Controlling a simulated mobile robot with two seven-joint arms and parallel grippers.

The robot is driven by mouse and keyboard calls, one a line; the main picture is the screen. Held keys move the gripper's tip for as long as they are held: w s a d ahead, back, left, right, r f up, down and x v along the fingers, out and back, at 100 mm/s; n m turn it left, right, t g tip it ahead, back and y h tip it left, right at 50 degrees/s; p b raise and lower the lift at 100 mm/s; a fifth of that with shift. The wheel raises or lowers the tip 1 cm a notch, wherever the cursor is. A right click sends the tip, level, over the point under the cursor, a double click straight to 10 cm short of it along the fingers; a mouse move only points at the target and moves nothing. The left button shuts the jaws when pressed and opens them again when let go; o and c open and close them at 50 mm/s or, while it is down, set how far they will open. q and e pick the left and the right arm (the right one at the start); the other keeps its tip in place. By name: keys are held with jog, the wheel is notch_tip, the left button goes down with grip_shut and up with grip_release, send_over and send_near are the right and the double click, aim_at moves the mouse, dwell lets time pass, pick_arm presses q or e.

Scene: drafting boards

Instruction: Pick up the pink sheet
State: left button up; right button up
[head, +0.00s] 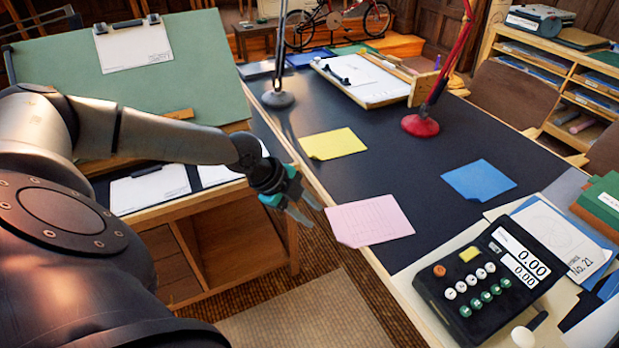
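The pink sheet (371,221) lies on the near left edge of the dark desk top (400,180), with its near left corner over the wooden rim. It looks faintly lined. My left gripper (308,212) is just left of the sheet, with its fingers pointing toward the sheet's left edge. The two fingers look apart with nothing between them. I cannot tell from this view how high the fingertips are, but a small gap shows between them and the sheet. My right gripper is not in view.
A yellow sheet (333,144) and a blue sheet (479,180) lie on the desk. A black calculator (482,283) stands at the near right. A red lamp base (420,125) and a grey lamp base (278,99) stand farther back. A green drafting board (190,70) is at left.

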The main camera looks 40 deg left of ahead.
aim_at(343, 242)
pick_arm(q)
jog(key=b+x, duration=0.4)
jog(key=x, duration=1.1)
jog(key=shift+d, duration=0.1)
grip_shut()
dwell(1.1)
